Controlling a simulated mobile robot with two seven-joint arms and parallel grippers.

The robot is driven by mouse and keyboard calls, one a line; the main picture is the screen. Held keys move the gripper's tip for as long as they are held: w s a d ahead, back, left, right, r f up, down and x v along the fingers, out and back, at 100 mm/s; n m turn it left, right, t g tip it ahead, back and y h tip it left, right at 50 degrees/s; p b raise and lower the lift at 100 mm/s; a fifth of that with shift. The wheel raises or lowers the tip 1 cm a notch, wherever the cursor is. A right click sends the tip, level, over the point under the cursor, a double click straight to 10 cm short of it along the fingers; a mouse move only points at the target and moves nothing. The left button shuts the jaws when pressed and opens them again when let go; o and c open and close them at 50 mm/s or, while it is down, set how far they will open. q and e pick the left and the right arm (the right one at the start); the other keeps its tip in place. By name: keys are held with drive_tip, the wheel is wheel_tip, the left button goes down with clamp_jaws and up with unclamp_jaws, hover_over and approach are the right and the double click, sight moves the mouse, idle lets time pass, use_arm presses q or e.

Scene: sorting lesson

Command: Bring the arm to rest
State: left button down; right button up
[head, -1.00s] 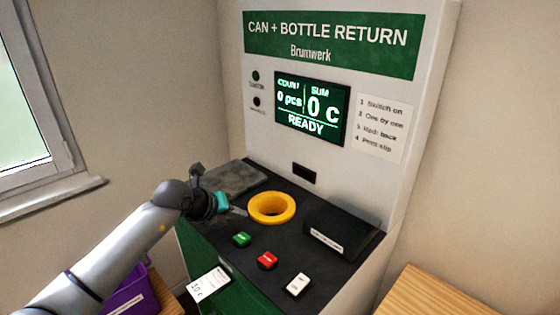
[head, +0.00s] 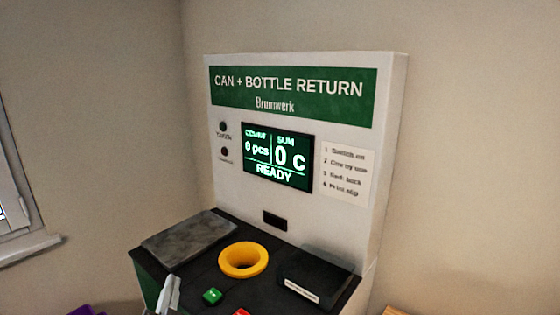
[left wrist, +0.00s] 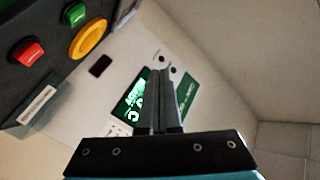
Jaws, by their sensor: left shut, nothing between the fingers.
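My left gripper (head: 172,282) shows only as its pale fingertips at the bottom edge of the head view, in front of the return machine's dark counter. In the left wrist view its two long grey fingers (left wrist: 160,75) lie together, shut, with nothing between them. Behind them are the machine's screen (left wrist: 132,98) and pale front panel. The rest of my left arm is out of the head view. My right gripper is in neither view.
The can and bottle return machine (head: 384,120) has a lit screen (head: 276,158) reading READY, 0 pcs and 0 c. Its counter carries a yellow ring (head: 243,274), a green button (head: 212,296), a red button (head: 241,313), a grey plate (head: 188,238) and a black box (head: 312,268).

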use_arm(q)
drive_tip(key=s+a+f+n+g, duration=0.25)
drive_tip(key=s+f+g, duration=0.25)
drive_tip(key=s+f, duration=0.25)
drive_tip(key=s+d+f+n+g+h, duration=0.1)
drive_tip(key=s+d+f+g+h, duration=0.25)
drive_tip(key=s, duration=0.55)
drive_tip(key=s+d+f+n+g, duration=0.1)
drive_tip(key=s+d+f+g, duration=0.2)
drive_tip(key=s+f+g, duration=0.45)
wheel_tip(320, 180, down, 25)
drive_tip(key=s+t+b, duration=0.1)
drive_tip(key=s+b, duration=0.1)
drive_tip(key=b, duration=0.4)
drive_tip(key=s+a+f+b, duration=0.1)
drive_tip(key=s+f+b, duration=0.2)
drive_tip(key=s+f, duration=0.5)
drive_tip(key=s+a+f+g+b, duration=0.1)
drive_tip(key=s+f+b, duration=0.3)
drive_tip(key=s+f, duration=0.4)
wheel_tip(320, 180, down, 6)
drive_tip(key=shift+a+r+m, duration=0.1)
drive_tip(key=shift+a+m, duration=0.25)
drive_tip(key=shift+a, duration=0.15)
